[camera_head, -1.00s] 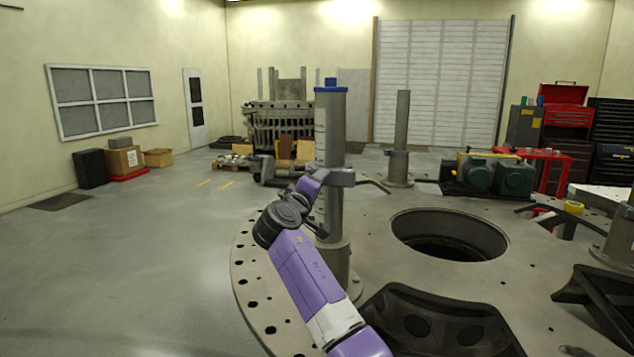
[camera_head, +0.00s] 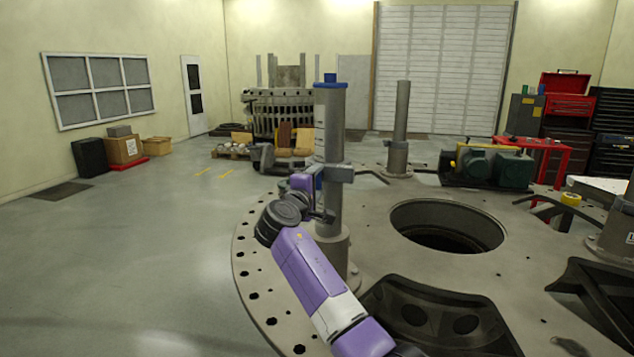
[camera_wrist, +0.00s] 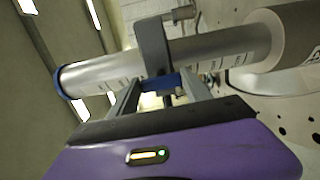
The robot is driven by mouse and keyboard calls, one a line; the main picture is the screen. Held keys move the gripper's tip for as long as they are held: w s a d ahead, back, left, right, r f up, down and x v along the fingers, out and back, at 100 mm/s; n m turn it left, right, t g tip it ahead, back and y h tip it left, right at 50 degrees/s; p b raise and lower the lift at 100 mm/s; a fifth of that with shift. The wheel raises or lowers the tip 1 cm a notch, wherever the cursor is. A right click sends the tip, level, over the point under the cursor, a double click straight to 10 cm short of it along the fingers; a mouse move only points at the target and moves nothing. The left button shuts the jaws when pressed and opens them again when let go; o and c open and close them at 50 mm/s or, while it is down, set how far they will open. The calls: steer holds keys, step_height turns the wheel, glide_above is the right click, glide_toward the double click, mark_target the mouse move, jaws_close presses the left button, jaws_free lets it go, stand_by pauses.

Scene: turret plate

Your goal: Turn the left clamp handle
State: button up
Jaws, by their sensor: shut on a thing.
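The left post (camera_head: 330,120) is grey with a blue cap and stands upright on the turret plate. A grey clamp (camera_head: 341,173) wraps around it; in the wrist view the clamp (camera_wrist: 153,45) crosses the post from above. My gripper (camera_wrist: 165,88) reaches the clamp, its two grey fingers on either side of a small blue and dark piece at the clamp's lower end. It is shut on the clamp handle, which is mostly hidden by the fingers and wrist. In the head view my purple wrist (camera_head: 302,182) is just left of the post and hides the fingertips.
The turret plate (camera_head: 385,265) has a large round opening (camera_head: 446,225) right of the post. A second post (camera_head: 400,125) stands behind it. Green motors (camera_head: 490,165) are at the back right. A dark bracket (camera_head: 425,315) lies in front.

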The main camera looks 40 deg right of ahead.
steer(key=shift+a, duration=0.1)
steer(key=o, duration=1.4)
steer(key=shift+c, duration=0.2)
steer(key=b+v, duration=0.2)
steer(key=v, duration=0.5)
steer(key=shift+s+a, duration=0.25)
steer(key=shift+a, duration=0.05)
